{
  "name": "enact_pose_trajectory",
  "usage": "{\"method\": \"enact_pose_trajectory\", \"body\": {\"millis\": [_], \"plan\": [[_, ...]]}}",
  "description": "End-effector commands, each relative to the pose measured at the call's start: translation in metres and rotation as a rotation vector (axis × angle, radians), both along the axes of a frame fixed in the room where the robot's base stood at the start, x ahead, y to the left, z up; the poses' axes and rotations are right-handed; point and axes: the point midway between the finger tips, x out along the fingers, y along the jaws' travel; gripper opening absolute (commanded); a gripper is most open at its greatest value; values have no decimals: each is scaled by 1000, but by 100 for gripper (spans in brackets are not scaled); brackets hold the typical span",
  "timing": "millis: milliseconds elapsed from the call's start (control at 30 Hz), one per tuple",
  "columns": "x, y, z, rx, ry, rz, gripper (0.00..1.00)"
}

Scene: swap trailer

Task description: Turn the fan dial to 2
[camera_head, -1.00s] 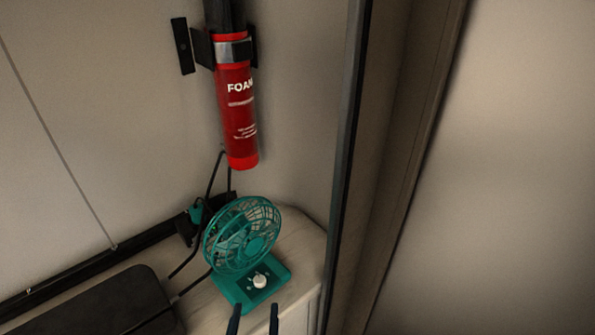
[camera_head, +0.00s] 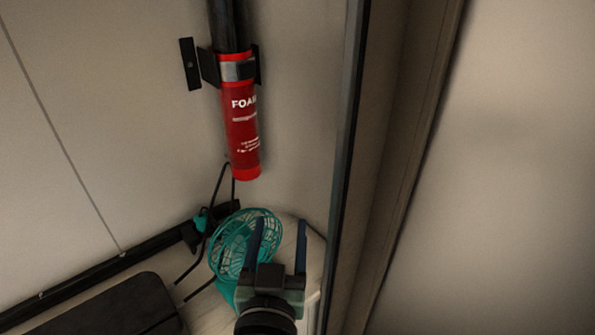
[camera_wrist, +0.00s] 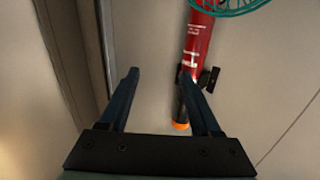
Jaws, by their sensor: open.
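The teal fan (camera_head: 230,245) stands on the light counter in the head view, its wire cage partly behind my gripper. Its base and white dial are hidden behind my gripper and wrist. My gripper (camera_head: 279,235) is open and empty, its two dark blue fingers pointing up in front of the fan's right side. In the wrist view the open fingers (camera_wrist: 158,75) have nothing between them but wall. Part of the teal fan cage (camera_wrist: 228,5) shows at the top edge of that view.
A red fire extinguisher (camera_head: 241,130) is mounted on the wall above the fan; it also shows in the wrist view (camera_wrist: 199,45). A dark vertical frame edge (camera_head: 345,160) stands close on the right. A black flat pad (camera_head: 110,308) lies at lower left, with cables beside the fan.

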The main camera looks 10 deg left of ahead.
Motion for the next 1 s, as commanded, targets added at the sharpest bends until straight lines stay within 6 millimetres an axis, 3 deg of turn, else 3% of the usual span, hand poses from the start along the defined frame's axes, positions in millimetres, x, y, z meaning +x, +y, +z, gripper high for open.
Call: {"method": "enact_pose_trajectory", "body": {"millis": [200,500,700,1000], "plan": [[8,-8,47,14,-71,-14,64],[13,-18,92,24,-142,-30,64],[13,-20,103,27,-160,-33,64],[13,-21,103,27,-161,-34,64]]}}
